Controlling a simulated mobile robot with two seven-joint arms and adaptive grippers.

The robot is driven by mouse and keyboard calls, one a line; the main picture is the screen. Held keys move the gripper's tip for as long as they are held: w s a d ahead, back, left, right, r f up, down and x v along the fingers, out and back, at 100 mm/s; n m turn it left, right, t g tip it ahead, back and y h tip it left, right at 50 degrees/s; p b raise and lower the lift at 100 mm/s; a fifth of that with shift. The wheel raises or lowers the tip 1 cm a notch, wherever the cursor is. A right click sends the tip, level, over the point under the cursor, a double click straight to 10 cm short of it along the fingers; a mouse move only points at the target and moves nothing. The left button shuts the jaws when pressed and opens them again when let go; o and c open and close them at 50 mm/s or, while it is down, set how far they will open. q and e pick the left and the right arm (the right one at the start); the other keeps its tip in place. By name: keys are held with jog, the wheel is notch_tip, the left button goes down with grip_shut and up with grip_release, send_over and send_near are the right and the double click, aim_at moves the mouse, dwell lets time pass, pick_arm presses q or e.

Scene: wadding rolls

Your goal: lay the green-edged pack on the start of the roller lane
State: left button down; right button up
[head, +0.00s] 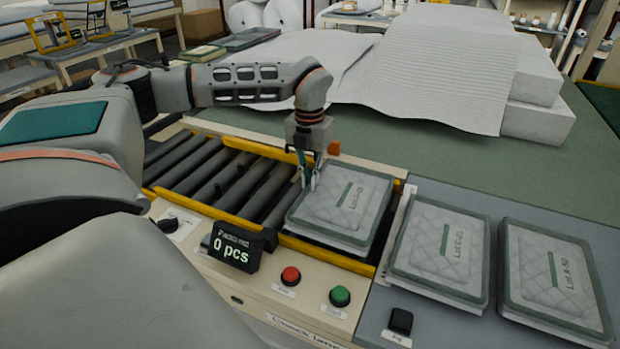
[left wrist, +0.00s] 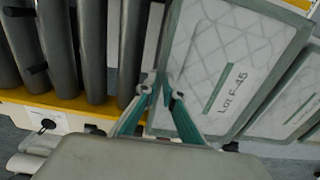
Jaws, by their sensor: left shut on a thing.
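The pack marked Lot F-45 (left wrist: 245,50) has a grey-green edge and a quilted whitish top. In the head view this pack (head: 345,207) lies flat over the right end of the roller lane (head: 222,180), between the yellow rails. I cannot tell whether it rests fully on the rollers or hangs just above them. My left gripper (head: 311,181) points down at the pack's left edge and is shut on it. In the left wrist view the teal fingers of the gripper (left wrist: 159,88) meet at that edge. My right gripper does not show.
Two similar packs, a nearer one (head: 440,248) and a farther-right one (head: 556,275), lie on the grey table to the right. A counter reading 0 pcs (head: 236,246), a red button (head: 290,276) and a green button (head: 340,296) stand before the lane. White wadding (head: 430,70) lies behind.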

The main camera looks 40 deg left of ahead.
pick_arm(q)
jog(key=shift+f, duration=0.6)
jog(key=c, duration=2.2)
grip_release()
jog(key=shift+o, duration=0.2)
jog(key=shift+r, duration=0.1)
notch_tip(320, 180, up, 13)
